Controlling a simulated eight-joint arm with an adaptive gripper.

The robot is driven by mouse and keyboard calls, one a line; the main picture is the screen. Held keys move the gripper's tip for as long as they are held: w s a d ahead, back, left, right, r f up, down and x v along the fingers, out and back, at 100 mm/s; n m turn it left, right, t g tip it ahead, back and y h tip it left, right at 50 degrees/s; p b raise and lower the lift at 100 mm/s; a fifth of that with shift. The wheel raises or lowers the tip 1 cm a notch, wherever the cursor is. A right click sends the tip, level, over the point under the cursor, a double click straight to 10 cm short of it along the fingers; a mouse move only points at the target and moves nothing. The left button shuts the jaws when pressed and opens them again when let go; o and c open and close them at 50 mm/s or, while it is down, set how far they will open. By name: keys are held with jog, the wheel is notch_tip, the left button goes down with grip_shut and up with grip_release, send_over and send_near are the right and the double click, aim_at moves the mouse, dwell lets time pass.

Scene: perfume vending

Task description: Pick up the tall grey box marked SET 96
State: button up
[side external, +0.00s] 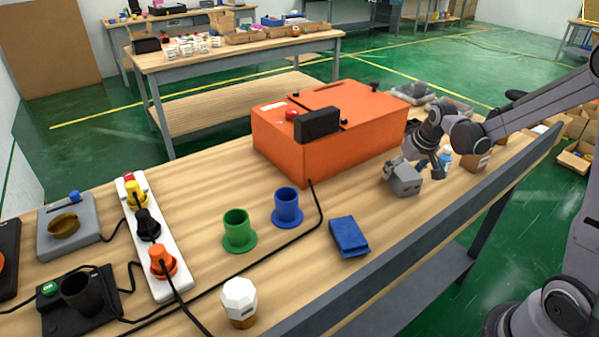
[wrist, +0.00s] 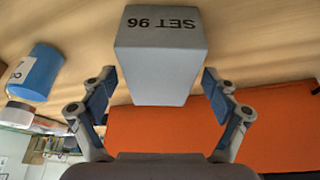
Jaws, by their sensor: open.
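The grey box marked SET 96 (wrist: 160,60) is upside down in the wrist view, with its lettering on the face toward the top of the picture. In the side view the grey box (side external: 405,181) is on the wooden table, right of the orange case. My gripper (wrist: 163,108) is open, with one blue-padded finger on each side of the box's lower end in the picture. No contact with the box is visible.
The orange case (side external: 345,125) stands close to the left of the box, and its side fills the lower wrist view (wrist: 148,128). A blue and white bottle (side external: 446,160) and a cardboard box (side external: 476,160) stand close on the right. The table in front of the box is clear.

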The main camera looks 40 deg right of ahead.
jog(key=shift+f, duration=0.15)
jog(key=c, duration=1.4)
